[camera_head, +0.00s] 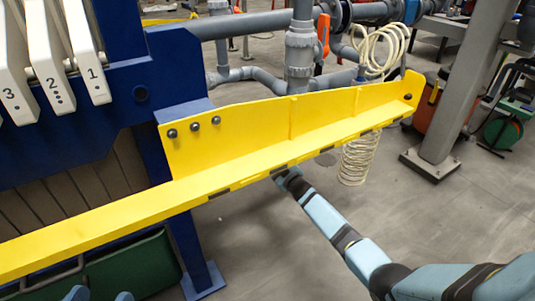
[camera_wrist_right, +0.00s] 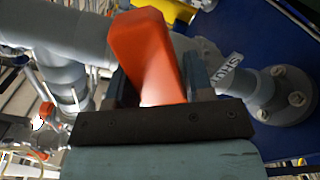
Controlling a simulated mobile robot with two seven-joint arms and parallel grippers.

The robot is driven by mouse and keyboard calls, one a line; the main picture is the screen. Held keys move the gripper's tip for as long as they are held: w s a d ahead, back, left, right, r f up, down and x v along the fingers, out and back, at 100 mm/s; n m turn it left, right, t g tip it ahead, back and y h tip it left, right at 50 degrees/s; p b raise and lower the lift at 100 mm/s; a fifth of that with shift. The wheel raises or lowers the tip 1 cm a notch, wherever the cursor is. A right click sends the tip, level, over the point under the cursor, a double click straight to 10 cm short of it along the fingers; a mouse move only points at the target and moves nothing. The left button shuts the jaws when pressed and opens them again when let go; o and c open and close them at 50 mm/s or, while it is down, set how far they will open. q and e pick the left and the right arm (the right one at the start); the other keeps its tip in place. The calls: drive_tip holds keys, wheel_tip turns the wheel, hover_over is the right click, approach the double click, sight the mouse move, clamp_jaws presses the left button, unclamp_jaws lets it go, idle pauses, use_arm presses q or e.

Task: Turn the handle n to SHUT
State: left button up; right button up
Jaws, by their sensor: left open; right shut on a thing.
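In the right wrist view an orange handle (camera_wrist_right: 148,55) stands between the fingers of my right gripper (camera_wrist_right: 165,85), which is shut on it. A grey tag reading SHUT (camera_wrist_right: 227,72) is beside the handle, to its right. In the head view my right arm reaches up from the lower right to the yellow beam, and its gripper is hidden. An orange valve handle (camera_head: 323,35) shows on the grey pipework behind the beam; I cannot tell whether it is the held one. My left gripper (camera_head: 100,296) shows only its two fingertips at the bottom left edge, apart and empty.
A yellow beam (camera_head: 110,212) crosses the head view in front of the pipes. A blue frame (camera_head: 112,85) with white numbered plates stands left. A cream coiled hose (camera_head: 359,160) hangs near the beam's right end. A grey post (camera_head: 455,90) stands right.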

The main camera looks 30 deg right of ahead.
drive_tip(key=shift+s+a+f+m+p, duration=0.1)
drive_tip(key=shift+a+f+m+p, duration=0.2)
drive_tip(key=shift+a+m, duration=0.35)
drive_tip(key=shift+a+f+m+p, duration=0.3)
drive_tip(key=shift+a+m, duration=0.2)
drive_tip(key=shift+m, duration=0.35)
drive_tip(key=a+m, duration=0.1)
drive_tip(key=m, duration=0.1)
drive_tip(key=a+m+p, duration=0.1)
drive_tip(key=m, duration=0.1)
drive_tip(key=shift+s+f, duration=0.1)
drive_tip(key=shift+s, duration=0.05)
drive_tip(key=o, duration=1)
drive_tip(key=shift+a, duration=0.1)
drive_tip(key=shift+o, duration=0.2)
drive_tip(key=shift+d+r+p, duration=0.2)
drive_tip(key=shift+p, duration=0.15)
